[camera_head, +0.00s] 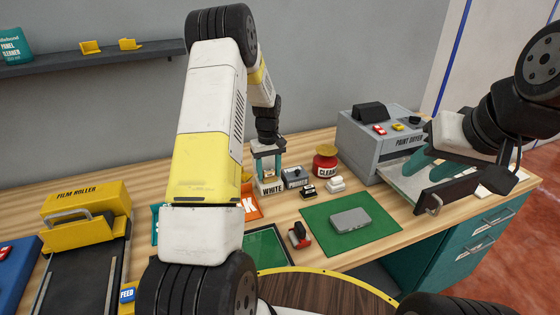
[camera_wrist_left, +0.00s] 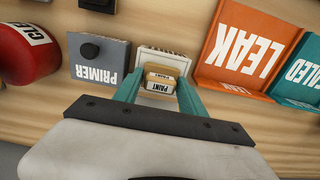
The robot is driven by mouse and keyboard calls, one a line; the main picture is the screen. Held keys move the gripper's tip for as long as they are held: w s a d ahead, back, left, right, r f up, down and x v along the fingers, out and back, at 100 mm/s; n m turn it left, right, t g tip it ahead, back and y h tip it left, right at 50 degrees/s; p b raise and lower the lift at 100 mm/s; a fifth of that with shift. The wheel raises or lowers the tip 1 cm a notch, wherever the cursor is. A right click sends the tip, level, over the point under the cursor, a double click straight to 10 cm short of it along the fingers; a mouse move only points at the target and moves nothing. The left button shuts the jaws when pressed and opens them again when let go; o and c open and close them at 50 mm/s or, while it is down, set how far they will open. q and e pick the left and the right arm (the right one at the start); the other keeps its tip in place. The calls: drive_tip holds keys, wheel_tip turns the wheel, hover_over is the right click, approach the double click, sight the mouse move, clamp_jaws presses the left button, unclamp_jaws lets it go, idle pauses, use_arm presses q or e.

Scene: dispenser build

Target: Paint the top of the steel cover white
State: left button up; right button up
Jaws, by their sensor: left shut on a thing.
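The steel cover (camera_head: 350,219), a grey flat block with rounded edges, lies on a green mat (camera_head: 322,238) on the bench. My left gripper (camera_head: 267,172) is at the box labelled WHITE (camera_head: 271,187), at the back of the bench. In the left wrist view, the left gripper (camera_wrist_left: 160,92) is shut on a small tan block labelled PAINT (camera_wrist_left: 161,79). The white box (camera_wrist_left: 163,57) is right at the block; whether they touch is unclear. My right gripper (camera_head: 432,160) is by the paint dryer's tray, its teal fingers apart and apparently empty.
A grey paint dryer (camera_head: 372,135) stands at the right with its tray (camera_head: 408,186) out. A PRIMER box (camera_head: 296,177), a red CLEAN pot (camera_head: 325,163) and small blocks stand beside the white box. Orange LEAK bin (camera_wrist_left: 245,45) is close by. A yellow film roller (camera_head: 85,205) stands left.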

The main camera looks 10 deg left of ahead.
sight(269, 170)
idle(0.4)
use_arm(q)
drive_tip(key=shift+r, duration=3.45)
drive_tip(key=shift+d, duration=0.1)
